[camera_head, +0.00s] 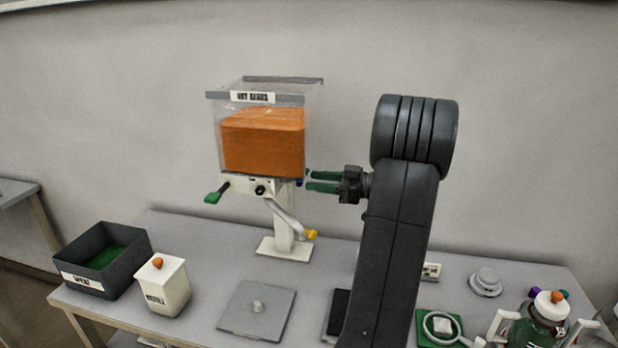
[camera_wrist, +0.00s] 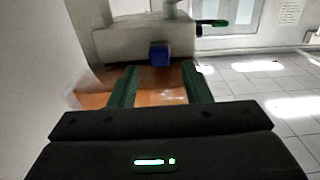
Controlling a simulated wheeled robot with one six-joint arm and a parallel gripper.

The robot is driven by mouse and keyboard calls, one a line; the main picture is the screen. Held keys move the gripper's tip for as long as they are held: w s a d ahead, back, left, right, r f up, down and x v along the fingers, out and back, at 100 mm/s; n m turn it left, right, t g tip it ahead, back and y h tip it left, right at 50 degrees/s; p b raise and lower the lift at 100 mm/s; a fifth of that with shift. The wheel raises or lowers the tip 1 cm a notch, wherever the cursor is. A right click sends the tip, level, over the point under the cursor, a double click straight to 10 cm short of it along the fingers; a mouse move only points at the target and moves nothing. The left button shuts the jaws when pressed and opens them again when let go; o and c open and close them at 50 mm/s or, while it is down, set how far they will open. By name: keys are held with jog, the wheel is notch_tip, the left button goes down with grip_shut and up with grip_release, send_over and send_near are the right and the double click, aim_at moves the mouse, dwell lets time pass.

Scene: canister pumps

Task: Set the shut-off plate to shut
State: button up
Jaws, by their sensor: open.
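The dispenser has a clear hopper (camera_head: 262,140) of orange contents above a pale housing (camera_head: 236,185) on a post. A blue block (camera_wrist: 159,54) sits on the housing side facing my gripper, partly seen in the head view (camera_head: 298,183). A green-handled part (camera_head: 216,193) sticks out on the housing's opposite side. I cannot tell for certain which part is the shut-off plate, or its setting. My gripper (camera_head: 309,181) is open and empty, right of the housing. In the wrist view, the blue block lies just beyond and between the fingertips (camera_wrist: 159,72); contact is not visible.
A yellow-tipped lever (camera_head: 311,234) hangs below the housing. On the table are a dark bin (camera_head: 83,281), a white canister (camera_head: 166,293) with an orange knob, a grey lidded plate (camera_head: 248,322), and a green jar (camera_head: 530,334) at right. My arm hides part of the table.

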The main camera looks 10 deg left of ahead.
jog(key=shift+a, duration=1.4)
jog(key=shift+c, duration=0.4)
